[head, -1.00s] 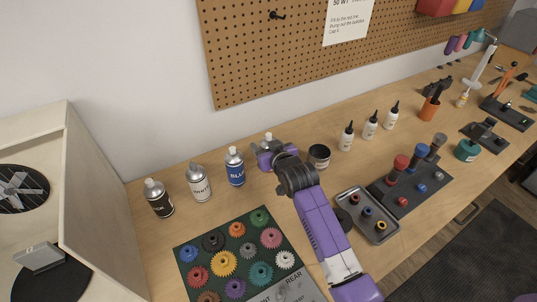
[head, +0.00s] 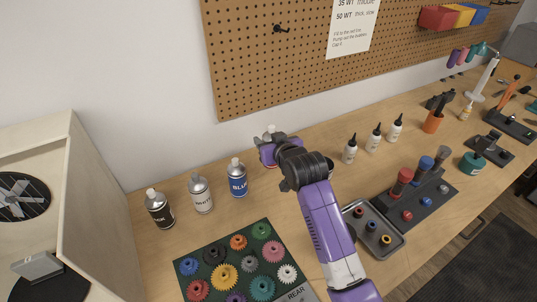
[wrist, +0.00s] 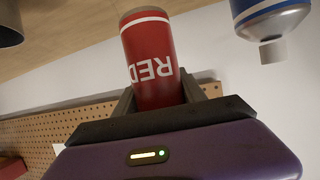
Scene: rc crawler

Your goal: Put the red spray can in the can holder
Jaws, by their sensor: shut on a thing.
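The red spray can (wrist: 150,60) is between the fingers of my gripper (wrist: 165,95), which is shut on it. It appears inverted in the wrist view, with its "RED" label showing. In the head view my gripper (head: 271,150) is right of the blue can, near the back wall, and mostly hides the red can; a pale cap (head: 270,130) shows above it. The can seems to be held off the table. I cannot make out a can holder in these views.
Blue (head: 237,180), white (head: 201,195) and black (head: 159,210) spray cans stand left of my gripper. A gear mat (head: 225,248) lies in front. White bottles (head: 373,140) and a small parts tray (head: 395,250) are to the right. A pegboard (head: 300,60) hangs behind.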

